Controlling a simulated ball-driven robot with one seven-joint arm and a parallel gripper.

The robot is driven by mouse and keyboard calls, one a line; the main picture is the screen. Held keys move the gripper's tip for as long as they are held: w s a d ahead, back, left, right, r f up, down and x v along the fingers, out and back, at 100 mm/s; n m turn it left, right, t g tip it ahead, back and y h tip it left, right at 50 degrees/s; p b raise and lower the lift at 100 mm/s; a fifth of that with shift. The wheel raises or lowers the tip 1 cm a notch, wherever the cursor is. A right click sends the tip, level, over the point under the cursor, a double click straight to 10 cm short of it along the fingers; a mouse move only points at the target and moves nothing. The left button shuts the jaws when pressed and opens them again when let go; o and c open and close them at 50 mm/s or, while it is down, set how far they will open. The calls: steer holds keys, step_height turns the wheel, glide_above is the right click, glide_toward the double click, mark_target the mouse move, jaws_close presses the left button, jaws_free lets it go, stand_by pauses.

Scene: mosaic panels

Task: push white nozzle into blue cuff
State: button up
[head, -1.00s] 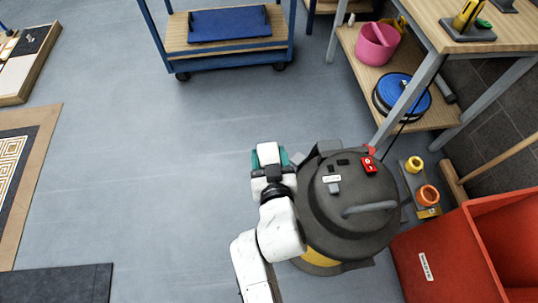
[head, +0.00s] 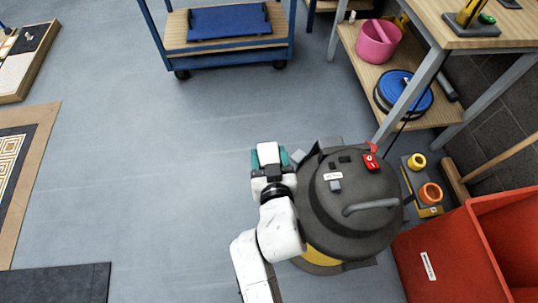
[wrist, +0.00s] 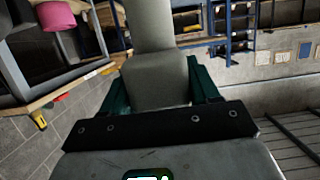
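My gripper (head: 268,156) is low over the floor, just left of the dark vacuum cleaner. Its teal fingers stand on both sides of a pale, off-white piece, which I take to be the white nozzle (head: 268,152). In the wrist view the nozzle (wrist: 156,80) fills the space between the fingers of my gripper (wrist: 160,90), and its narrower neck extends away from them. The fingers appear to press on its sides. I cannot make out a blue cuff in either view.
The vacuum cleaner (head: 352,207) stands close on the right. Beyond it are yellow (head: 416,161) and orange (head: 430,193) rings on a stand, and a red bin (head: 430,262). A bench shelf holds a pink bucket (head: 378,44) and blue reel (head: 403,90).

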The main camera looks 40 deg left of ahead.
steer(key=o, duration=0.5)
steer(key=shift+s+d, duration=0.1)
steer(key=p+v, duration=0.2)
steer(key=v, duration=0.8)
steer(key=shift+s+d+r, duration=0.1)
steer(key=shift+s+d, duration=0.05)
steer(key=shift+d, duration=0.05)
